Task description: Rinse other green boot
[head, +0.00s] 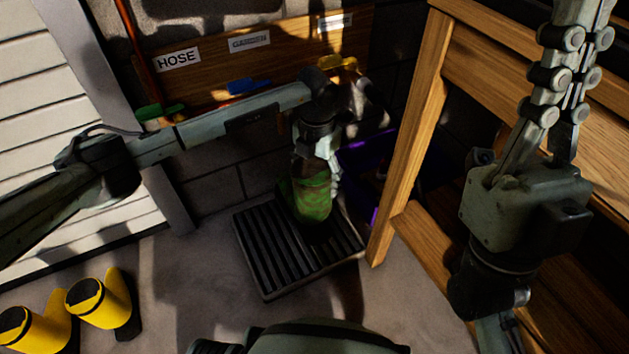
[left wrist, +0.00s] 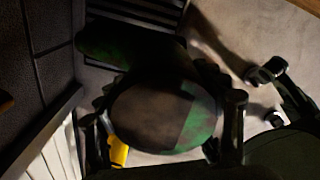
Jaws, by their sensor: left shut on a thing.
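A green boot (head: 310,200) hangs toe-down or upright, I cannot tell exactly, above a black slatted drain tray (head: 262,284). My left gripper (head: 318,160) is shut on its upper part. In the left wrist view the boot (left wrist: 202,125) fills the middle, its dark round top between the fingers and a green toe part extending toward the slats. Shadow hides whether the sole touches the tray. My right arm comes down at the right of the head view, its gripper cut off. In the left wrist view two separated dark fingertips, seemingly my right gripper (left wrist: 270,95), show at the right.
Yellow boots (head: 104,300) stand on the floor at lower left. A wooden bench frame (head: 410,140) rises right of the tray. A purple-edged dark bin (head: 368,142) is behind. A HOSE-labelled board (head: 215,68) with coloured fittings is on the wall. The floor in front is clear.

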